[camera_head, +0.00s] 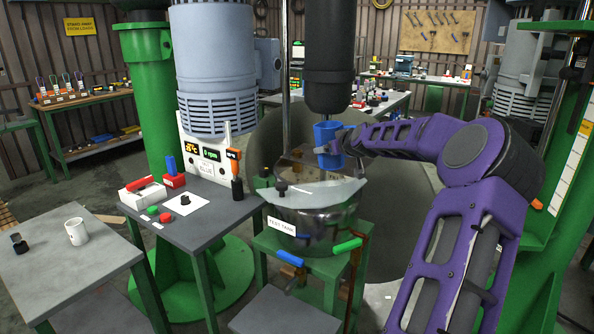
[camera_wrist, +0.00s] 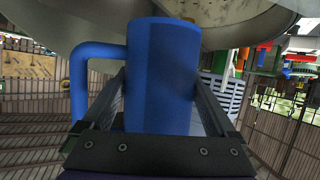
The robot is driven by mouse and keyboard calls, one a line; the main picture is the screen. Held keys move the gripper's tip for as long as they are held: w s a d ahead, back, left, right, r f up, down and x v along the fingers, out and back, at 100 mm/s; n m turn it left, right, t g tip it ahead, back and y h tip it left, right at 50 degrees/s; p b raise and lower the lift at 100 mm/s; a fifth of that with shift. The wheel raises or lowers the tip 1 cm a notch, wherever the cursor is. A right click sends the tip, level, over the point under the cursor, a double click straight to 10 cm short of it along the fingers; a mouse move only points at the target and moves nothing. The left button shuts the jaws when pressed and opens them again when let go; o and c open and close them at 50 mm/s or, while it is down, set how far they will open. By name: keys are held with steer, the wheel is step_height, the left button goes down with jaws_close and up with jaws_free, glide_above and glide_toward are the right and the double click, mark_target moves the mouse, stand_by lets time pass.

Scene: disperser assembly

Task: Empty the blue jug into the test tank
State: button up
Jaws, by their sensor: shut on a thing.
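The blue jug (camera_head: 326,136) is held by my gripper (camera_head: 342,145) above the test tank. In the wrist view the jug (camera_wrist: 162,75) fills the middle, with its handle on the left, and my gripper's fingers (camera_wrist: 165,105) clasp its sides. The jug looks roughly upright in the head view. The test tank (camera_head: 318,228) is a shiny metal bowl with a label on its front and a partial lid (camera_head: 322,192). The jug is over the open back part of the tank. The jug's contents are hidden.
A black cylinder (camera_head: 330,60) hangs right above the jug, and a grey motor (camera_head: 213,65) stands to the left. A grey bench (camera_head: 200,225) holds a display panel, a red-handled item and buttons. A white mug (camera_head: 76,232) stands on the table (camera_head: 60,265) at the left.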

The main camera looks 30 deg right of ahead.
mark_target(321, 144)
steer(key=shift+w+a+r+n+h+p, duration=0.2)
steer(key=shift+a+r+n+h+p, duration=0.1)
steer(key=shift+r+p, duration=0.25)
steer(key=shift+w+a+f+n+g, duration=0.15)
steer(key=shift+f+n+g, duration=0.25)
steer(key=shift+g, duration=0.1)
steer(key=shift+w+a+r+n+g+h+p, duration=0.3)
steer(key=shift+a+r+n+g+h+p, duration=0.15)
steer(key=shift+n+h, duration=0.2)
steer(key=shift+w+a+f+n+g+h, duration=0.1)
steer(key=shift+w+a+n+g+h, duration=0.25)
steer(key=shift+a+n+h, duration=0.1)
steer(key=shift+f+n+g+h, duration=0.15)
steer(key=shift+n+g+h, duration=0.15)
steer(key=shift+n, duration=0.1)
steer(key=shift+s+d+h, duration=0.1)
steer(key=shift+d+h, duration=0.05)
steer(key=shift+h, duration=0.15)
steer(key=shift+n, duration=0.3)
steer(key=shift+f, duration=0.1)
